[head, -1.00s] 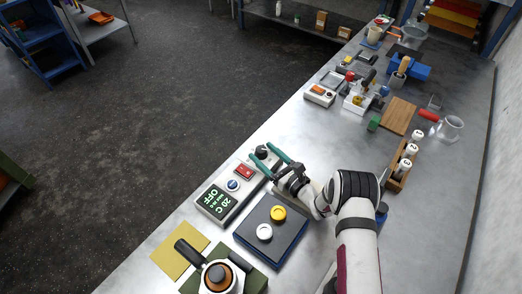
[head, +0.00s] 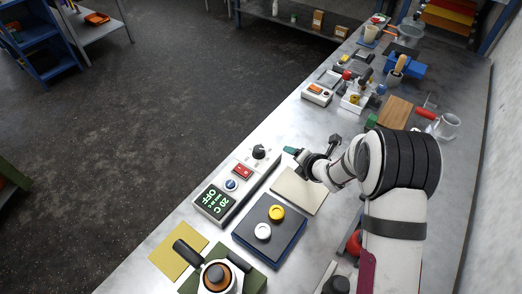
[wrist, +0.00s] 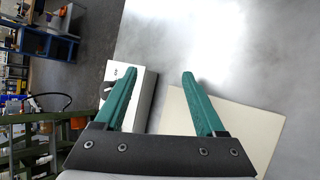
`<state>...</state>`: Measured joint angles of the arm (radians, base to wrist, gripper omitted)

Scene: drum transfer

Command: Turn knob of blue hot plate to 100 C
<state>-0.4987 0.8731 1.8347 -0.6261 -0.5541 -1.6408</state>
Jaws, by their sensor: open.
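A white control unit (head: 224,198) stands on the bench in the head view. Its green display reads 20 C and OFF. It carries a round blue button (head: 232,184), a red switch (head: 243,171) and a black knob (head: 259,152) at its far end. The knob's pointer angle is too small to read. A pale flat plate (head: 299,192) lies to its right. My gripper (head: 303,151) is open and empty, to the right of the knob and apart from it. In the wrist view the open teal fingers (wrist: 160,73) show, with the white unit (wrist: 145,95) behind the left finger.
A dark blue plate (head: 290,241) with a yellow and a white round piece sits nearer. A yellow sheet (head: 178,256) and a green-based device (head: 250,282) lie at the front. A wooden board (head: 396,112) and several tools stand farther back.

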